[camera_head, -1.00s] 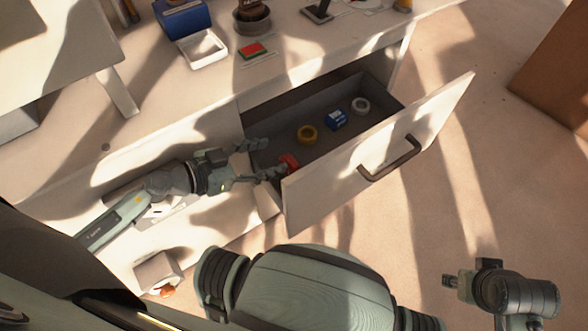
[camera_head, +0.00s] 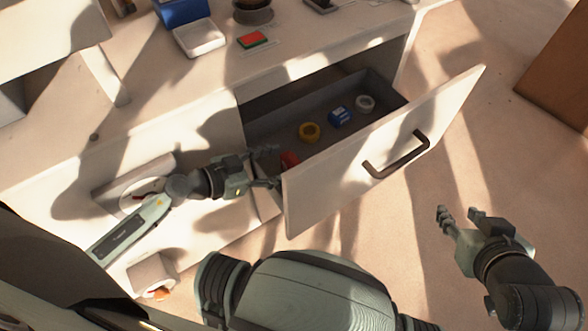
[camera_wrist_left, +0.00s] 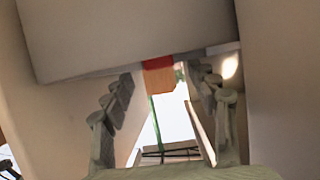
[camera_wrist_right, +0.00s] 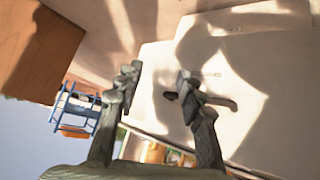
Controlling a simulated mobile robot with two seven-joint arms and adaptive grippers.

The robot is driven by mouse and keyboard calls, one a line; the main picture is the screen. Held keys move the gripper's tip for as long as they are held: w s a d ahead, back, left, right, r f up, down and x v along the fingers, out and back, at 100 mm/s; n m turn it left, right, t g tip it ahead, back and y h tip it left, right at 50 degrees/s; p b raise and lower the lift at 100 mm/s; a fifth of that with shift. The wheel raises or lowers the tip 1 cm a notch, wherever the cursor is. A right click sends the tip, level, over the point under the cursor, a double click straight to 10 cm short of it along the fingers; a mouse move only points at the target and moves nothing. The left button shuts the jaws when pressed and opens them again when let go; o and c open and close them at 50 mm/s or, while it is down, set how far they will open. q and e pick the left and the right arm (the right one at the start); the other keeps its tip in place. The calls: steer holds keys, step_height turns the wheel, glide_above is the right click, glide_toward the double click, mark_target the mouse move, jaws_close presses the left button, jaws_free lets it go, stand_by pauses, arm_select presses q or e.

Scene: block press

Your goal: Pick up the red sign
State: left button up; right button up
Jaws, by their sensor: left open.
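A small red object (camera_head: 289,159) lies in the open drawer at its near left corner, and I cannot make out its full shape. In the left wrist view a red-topped piece with a tan lower part (camera_wrist_left: 158,75) shows between the fingers, partly cut off by a pale panel above. My left gripper (camera_head: 268,167) is open at the drawer's left end, just left of the red object, its fingers apart and empty. My right gripper (camera_head: 459,214) is open and empty, out over the floor right of the drawer.
The drawer front (camera_head: 330,180) with its dark handle (camera_head: 397,158) stands out from the table. Inside lie a yellow ring (camera_head: 309,131), a blue block (camera_head: 340,117) and a white ring (camera_head: 365,103). A white tray (camera_head: 199,38) sits on the table top.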

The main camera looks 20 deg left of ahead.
mark_target(292, 159)
arm_select(q)
steer(key=b+x, duration=0.1)
steer(key=x, duration=0.3)
steer(key=shift+w, duration=0.1)
steer(key=shift+w+d+f, duration=0.15)
steer(key=shift+w+d, duration=0.05)
steer(key=shift+d, duration=0.05)
jaws_close()
arm_select(e)
steer(key=w+a+r+t, duration=0.1)
steer(key=w+a+r+t+y, duration=0.1)
steer(key=w+a+r, duration=0.1)
steer(key=shift+a+r+t+y, duration=0.3)
